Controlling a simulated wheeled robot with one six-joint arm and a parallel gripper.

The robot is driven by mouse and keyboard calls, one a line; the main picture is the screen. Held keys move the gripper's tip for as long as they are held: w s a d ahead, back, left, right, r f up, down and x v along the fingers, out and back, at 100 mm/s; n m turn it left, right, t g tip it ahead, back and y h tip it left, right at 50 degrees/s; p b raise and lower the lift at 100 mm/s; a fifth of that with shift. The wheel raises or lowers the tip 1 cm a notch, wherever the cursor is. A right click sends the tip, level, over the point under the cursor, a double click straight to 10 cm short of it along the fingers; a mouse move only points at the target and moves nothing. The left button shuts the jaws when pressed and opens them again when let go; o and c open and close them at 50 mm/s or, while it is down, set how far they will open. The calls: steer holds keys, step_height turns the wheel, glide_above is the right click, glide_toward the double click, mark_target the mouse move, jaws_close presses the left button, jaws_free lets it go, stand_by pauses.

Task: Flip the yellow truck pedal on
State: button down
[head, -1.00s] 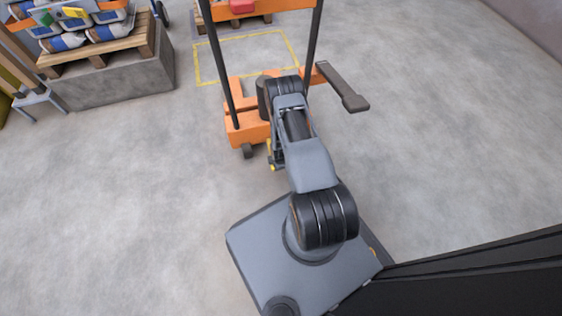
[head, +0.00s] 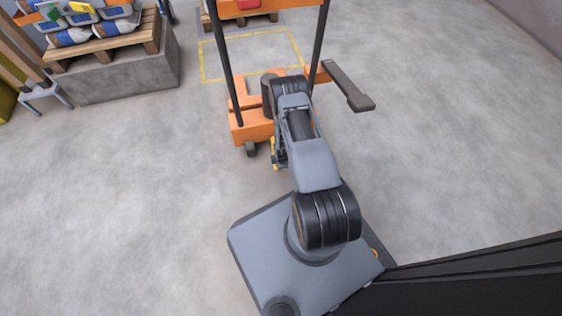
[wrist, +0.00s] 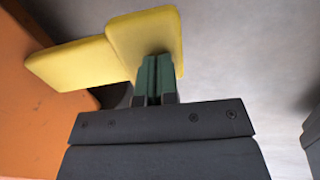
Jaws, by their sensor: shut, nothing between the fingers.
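The yellow pedal (wrist: 75,65) of the orange truck (head: 252,128) fills the upper left of the wrist view as two flat yellow plates at different angles. My gripper (wrist: 158,62) is shut and empty. Its green fingers point at the right-hand plate and overlap its lower edge. They are touching it or very close; I cannot tell which. In the head view a sliver of yellow (head: 273,150) shows low beside my arm, and the arm hides the gripper there.
The truck has dark uprights and a grey-black handle (head: 348,88) reaching right. A pallet of bags (head: 105,42) stands on a concrete block at upper left. A yellow floor outline (head: 250,55) lies behind the truck.

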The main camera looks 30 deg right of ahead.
steer(key=s+p+v, duration=0.1)
steer(key=p+v, duration=0.6)
steer(key=v, duration=0.7)
steer(key=shift+f, duration=0.2)
